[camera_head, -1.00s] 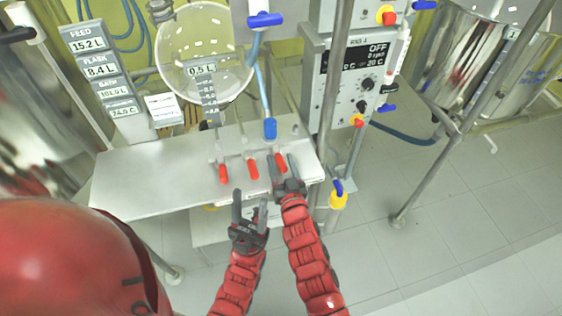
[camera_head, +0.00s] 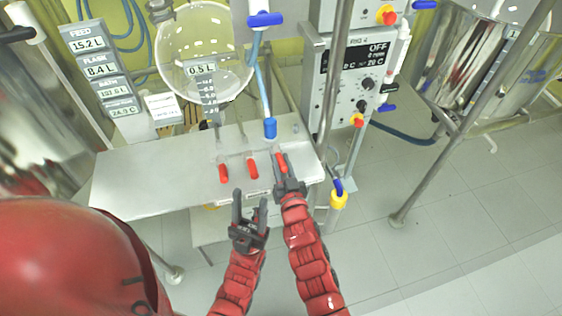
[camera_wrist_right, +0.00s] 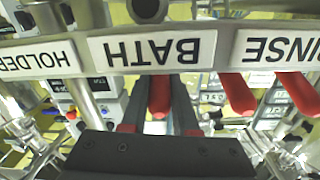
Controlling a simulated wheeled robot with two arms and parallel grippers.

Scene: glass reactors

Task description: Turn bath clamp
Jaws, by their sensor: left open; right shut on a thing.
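The bath clamp is a red handle (camera_head: 281,162), the rightmost of three on the front of the steel bench. In the right wrist view the red handle (camera_wrist_right: 161,97) lies between my fingers, below an upside-down BATH label (camera_wrist_right: 160,50). My right gripper (camera_head: 284,172) is shut on this handle. My left gripper (camera_head: 250,212) is open and empty, in front of the bench and left of the right gripper.
Two more red handles, a middle one (camera_head: 253,168) and a left one (camera_head: 223,173), stand close by. A glass vessel (camera_head: 205,55) is behind the bench (camera_head: 130,185). A control box (camera_head: 355,80) and steel poles stand at right. The left part of the bench top is clear.

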